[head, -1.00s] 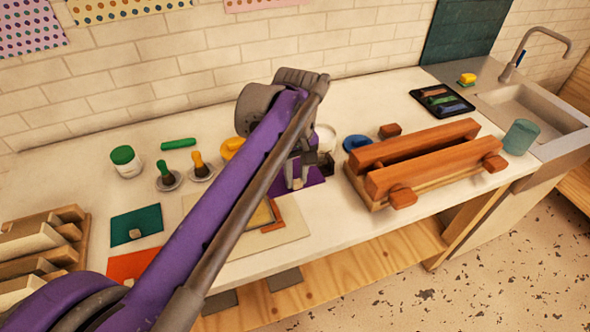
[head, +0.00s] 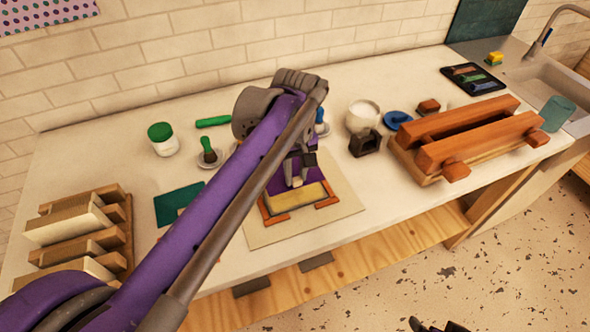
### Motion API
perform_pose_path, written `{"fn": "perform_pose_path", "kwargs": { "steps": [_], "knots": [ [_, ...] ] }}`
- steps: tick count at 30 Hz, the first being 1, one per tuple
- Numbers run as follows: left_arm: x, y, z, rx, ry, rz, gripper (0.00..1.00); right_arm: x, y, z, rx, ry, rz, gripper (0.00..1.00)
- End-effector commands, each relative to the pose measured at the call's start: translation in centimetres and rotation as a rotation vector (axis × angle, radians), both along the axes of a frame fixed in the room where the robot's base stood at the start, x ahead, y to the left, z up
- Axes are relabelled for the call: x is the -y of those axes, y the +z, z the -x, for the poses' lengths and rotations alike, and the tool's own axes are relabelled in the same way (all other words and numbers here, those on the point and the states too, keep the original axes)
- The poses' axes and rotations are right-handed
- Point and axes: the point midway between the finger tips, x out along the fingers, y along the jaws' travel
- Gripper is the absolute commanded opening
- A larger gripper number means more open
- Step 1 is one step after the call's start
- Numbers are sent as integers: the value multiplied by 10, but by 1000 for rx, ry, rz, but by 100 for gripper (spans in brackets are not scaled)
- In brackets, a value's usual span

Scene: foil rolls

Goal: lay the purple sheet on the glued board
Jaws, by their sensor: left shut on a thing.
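The purple sheet (head: 281,182) is in my left gripper (head: 297,181), which is shut on it near its front edge. The sheet is over the back part of the pale yellow board (head: 296,200); the board's front strip shows bare. I cannot tell whether the sheet touches the board. The board sits between orange corner pieces (head: 328,202) on a beige base (head: 345,190). My left arm hides part of the sheet and the left side of the base. My right gripper is not clearly in view.
A wooden press (head: 470,140) stands at the right, with a small dark block (head: 365,143) and white bowl (head: 361,115) nearer. A wooden rack (head: 82,230) is at the left. A green-lidded jar (head: 162,140) and green-handled tool (head: 208,150) stand behind my arm.

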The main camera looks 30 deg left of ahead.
Motion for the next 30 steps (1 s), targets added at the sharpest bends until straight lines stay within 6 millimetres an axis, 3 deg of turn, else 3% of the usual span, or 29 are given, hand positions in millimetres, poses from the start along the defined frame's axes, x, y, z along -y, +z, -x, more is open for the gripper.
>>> {"fn": "perform_pose_path", "kwargs": {
  "steps": [17, 24, 30],
  "knots": [
    [0, -44, 0, -1, 0, 1, 0, 0, -38, 6, -14, 0, 0, 99],
    [0, -62, 0, 0, 0, 0, 0, 0, -47, 7, -17, 0, 0, 99],
    [0, -64, -1, 1, 0, 1, 0, 0, -48, 7, -17, 0, 0, 99]
  ]
}}
